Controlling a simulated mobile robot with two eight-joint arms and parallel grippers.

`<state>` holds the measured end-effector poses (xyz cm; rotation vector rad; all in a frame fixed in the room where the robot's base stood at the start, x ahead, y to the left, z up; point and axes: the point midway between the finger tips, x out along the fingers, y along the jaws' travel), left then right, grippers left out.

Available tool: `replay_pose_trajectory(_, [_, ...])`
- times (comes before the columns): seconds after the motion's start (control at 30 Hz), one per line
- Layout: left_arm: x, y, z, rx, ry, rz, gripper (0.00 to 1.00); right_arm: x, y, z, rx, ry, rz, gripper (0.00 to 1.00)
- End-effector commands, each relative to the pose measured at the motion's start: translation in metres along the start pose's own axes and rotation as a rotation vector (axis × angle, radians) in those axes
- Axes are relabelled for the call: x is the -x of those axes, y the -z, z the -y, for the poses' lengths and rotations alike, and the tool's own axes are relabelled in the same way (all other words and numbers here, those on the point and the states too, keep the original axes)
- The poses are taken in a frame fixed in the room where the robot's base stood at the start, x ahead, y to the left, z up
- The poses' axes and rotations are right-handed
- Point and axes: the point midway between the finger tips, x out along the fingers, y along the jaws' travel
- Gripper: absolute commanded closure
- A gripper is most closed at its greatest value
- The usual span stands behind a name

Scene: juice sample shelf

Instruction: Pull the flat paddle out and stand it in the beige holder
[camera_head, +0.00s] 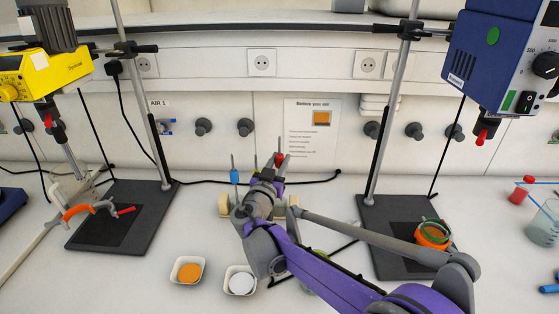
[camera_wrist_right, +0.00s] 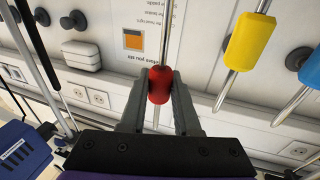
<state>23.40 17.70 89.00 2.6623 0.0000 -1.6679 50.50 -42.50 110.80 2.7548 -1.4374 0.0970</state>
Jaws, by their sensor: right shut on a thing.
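My right gripper (camera_head: 275,176) is over the beige holder and shut on a red-handled rod. In the right wrist view the red handle (camera_wrist_right: 158,85) sits between the fingers, with its metal shaft running out on both sides. The red handle (camera_head: 279,160) looks higher than the blue handle (camera_head: 234,177) in the head view. Yellow (camera_wrist_right: 250,40) and blue (camera_wrist_right: 312,68) handles stand beside it in the wrist view. The beige holder (camera_head: 224,206) is mostly hidden behind my arm. The rod's lower end is hidden, so I cannot see a flat paddle. My left gripper is out of view.
Dishes of orange (camera_head: 188,270) and white (camera_head: 240,282) powder lie in front. A left stand (camera_head: 120,215) carries a yellow mixer.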

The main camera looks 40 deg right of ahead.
Motion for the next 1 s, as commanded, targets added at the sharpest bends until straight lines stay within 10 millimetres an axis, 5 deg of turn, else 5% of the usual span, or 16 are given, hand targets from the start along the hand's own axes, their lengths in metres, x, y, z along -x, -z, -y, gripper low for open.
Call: replay_pose_trajectory(1.0, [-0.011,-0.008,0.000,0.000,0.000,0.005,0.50,0.002,-0.025,0.000,0.000,0.000,0.000,1.00])
